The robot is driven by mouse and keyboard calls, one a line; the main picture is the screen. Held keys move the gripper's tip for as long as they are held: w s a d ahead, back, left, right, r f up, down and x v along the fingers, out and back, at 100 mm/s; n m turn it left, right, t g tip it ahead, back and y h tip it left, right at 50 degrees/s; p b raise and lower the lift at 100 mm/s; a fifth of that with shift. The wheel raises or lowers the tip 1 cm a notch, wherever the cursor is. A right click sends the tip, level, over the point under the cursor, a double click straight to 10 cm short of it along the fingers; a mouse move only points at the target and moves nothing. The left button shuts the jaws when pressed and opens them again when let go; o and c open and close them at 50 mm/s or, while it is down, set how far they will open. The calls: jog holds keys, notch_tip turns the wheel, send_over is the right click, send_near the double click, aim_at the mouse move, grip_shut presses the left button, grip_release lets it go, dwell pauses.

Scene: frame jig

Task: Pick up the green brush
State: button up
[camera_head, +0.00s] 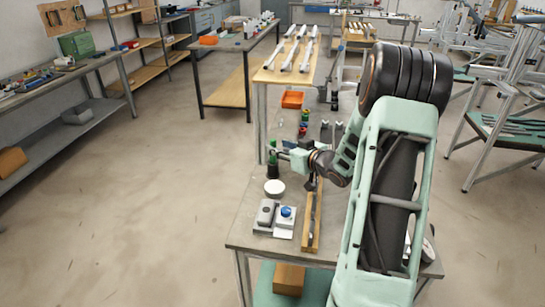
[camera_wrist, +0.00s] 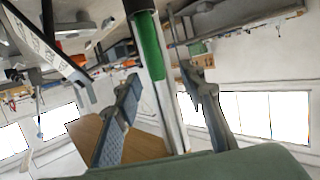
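The green brush (camera_head: 273,158) stands upright on the workbench in the head view, beside the tip of my gripper (camera_head: 283,150). In the wrist view the brush (camera_wrist: 150,45) runs between my two fingers (camera_wrist: 161,76), with a black part, a green band and a long silvery part. The fingers are spread, with a visible gap between the left finger and the brush. The right finger looks nearer to it; whether it touches, I cannot tell. The brush's lower part is dark in the head view.
A white round item (camera_head: 274,187) and a grey block with a blue knob (camera_head: 286,212) are near the brush. A long wooden tray (camera_head: 311,235) lies to their right. An orange bin (camera_head: 292,99) stands farther back. Open floor (camera_head: 150,200) lies left of the bench.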

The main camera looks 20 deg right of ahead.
aim_at(275, 145)
jog(key=shift+d+p+x, duration=0.15)
jog(key=shift+p+x, duration=0.15)
jog(key=shift+x, duration=1.05)
jog(key=shift+d+p+x, duration=0.1)
jog(key=shift+p+x, duration=0.15)
jog(key=shift+x, duration=1.15)
jog(key=shift+f, duration=0.1)
grip_shut()
